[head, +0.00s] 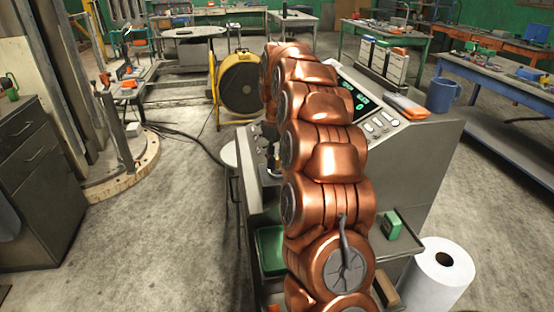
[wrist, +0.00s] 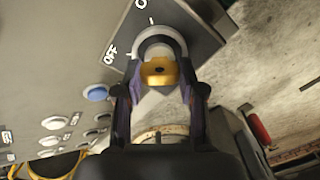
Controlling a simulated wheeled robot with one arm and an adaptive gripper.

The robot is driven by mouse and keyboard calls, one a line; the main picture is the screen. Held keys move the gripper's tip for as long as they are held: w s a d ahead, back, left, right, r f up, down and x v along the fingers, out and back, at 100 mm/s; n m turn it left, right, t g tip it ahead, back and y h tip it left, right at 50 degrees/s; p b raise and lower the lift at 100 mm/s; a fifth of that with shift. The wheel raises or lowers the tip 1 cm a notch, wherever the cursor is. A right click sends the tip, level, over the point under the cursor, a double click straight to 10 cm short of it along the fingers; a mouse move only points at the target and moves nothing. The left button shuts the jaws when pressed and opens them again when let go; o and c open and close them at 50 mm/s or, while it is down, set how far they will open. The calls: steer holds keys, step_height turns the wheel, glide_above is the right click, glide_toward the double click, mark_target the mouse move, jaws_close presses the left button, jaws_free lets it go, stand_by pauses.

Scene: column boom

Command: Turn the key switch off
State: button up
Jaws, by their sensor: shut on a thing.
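In the wrist view, the key switch has a brass-coloured key (wrist: 159,71) in a pale round collar, on a dark plate (wrist: 188,32) with an "OFF" label to the left of the collar. My gripper (wrist: 158,88) is shut on the key, with one finger on each side. The key's exact angle is hard to read because the fingers and the view hide part of it.
A blue button (wrist: 96,93) and several pale buttons sit beside the switch plate. A paper roll (head: 440,275) stands at the lower right. A yellow fan (head: 240,85) stands behind on the floor.

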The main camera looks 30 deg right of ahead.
stand_by(0.3)
steer(key=o, duration=1.1)
steer(key=shift+o, duration=0.2)
steer(key=shift+r, duration=0.1)
step_height(320, 180, up, 6)
steer(key=shift+r, duration=0.7)
